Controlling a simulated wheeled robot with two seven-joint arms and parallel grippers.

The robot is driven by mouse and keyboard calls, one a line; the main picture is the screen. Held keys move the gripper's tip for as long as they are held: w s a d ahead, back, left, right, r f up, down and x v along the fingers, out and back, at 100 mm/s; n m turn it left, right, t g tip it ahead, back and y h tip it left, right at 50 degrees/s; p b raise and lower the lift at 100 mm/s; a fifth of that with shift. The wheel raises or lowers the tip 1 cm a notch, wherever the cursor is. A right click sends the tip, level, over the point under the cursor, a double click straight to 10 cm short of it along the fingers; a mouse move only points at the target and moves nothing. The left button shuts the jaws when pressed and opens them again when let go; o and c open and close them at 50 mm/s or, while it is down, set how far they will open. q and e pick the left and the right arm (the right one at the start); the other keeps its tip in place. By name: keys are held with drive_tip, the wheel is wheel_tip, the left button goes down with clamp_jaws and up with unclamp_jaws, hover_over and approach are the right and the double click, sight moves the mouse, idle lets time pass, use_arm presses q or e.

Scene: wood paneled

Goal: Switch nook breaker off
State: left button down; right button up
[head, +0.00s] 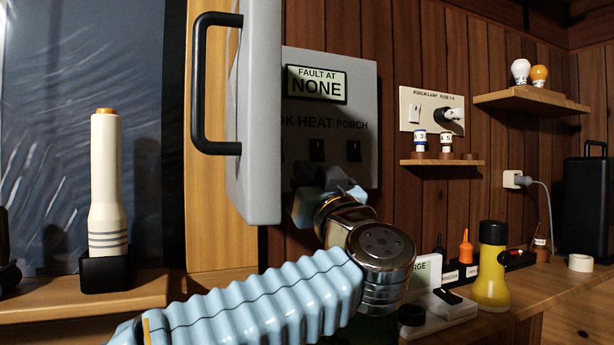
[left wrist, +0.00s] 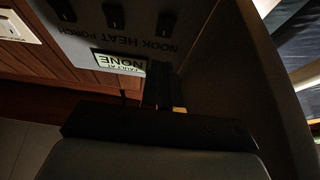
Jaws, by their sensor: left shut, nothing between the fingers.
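The grey breaker panel (head: 330,70) is on the wood wall, with its door (head: 258,110) open at its left. Its display reads "FAULT AT NONE". In the left wrist view the panel appears inverted, with the nook switch (left wrist: 166,24), heat switch (left wrist: 113,17) and porch switch (left wrist: 62,10) in a row. In the head view the door hides the nook switch; the heat switch (head: 317,150) and porch switch (head: 353,151) show. My left gripper (head: 335,181) is shut and empty, low in front of the panel. Its fingers (left wrist: 162,80) point toward the nook side. Contact is unclear.
The door with its black handle (head: 200,85) juts out beside my left arm. A yellow flashlight (head: 490,270) and small items stand on the counter at right. A fuse board (head: 432,108) and small shelves (head: 440,162) are right of the panel.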

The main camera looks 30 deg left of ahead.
use_arm(q)
drive_tip(key=shift+w+a+r+p, duration=0.2)
drive_tip(key=shift+w+a+r, duration=0.05)
drive_tip(key=shift+w+a, duration=0.85)
drive_tip(key=shift+w+a+r+p, duration=0.25)
drive_tip(key=shift+w+a, duration=0.7)
drive_tip(key=shift+a, duration=0.35)
drive_tip(key=shift+w+a+r+p, duration=0.15)
drive_tip(key=shift+w+a+r, duration=0.1)
drive_tip(key=shift+w+a, duration=0.85)
drive_tip(key=shift+s+a, duration=0.1)
drive_tip(key=shift+w+a+f+t+y+b, duration=0.15)
drive_tip(key=shift+a+f+y+b, duration=0.15)
drive_tip(key=shift+b, duration=0.3)
drive_tip(key=shift+w+a+f+t+y+b, duration=0.1)
drive_tip(key=shift+w+a+f+t+b, duration=0.05)
drive_tip(key=shift+f+b, duration=0.35)
drive_tip(key=shift+w+r+p, duration=0.1)
drive_tip(key=shift+r+p, duration=0.2)
drive_tip(key=shift+r, duration=0.2)
drive_tip(key=shift+d+r, duration=0.1)
drive_tip(key=shift+s+d+f, duration=0.15)
drive_tip(key=shift+s+f, duration=0.1)
drive_tip(key=shift+f, duration=0.05)
drive_tip(key=b+v, duration=0.2)
drive_tip(key=v, duration=0.5)
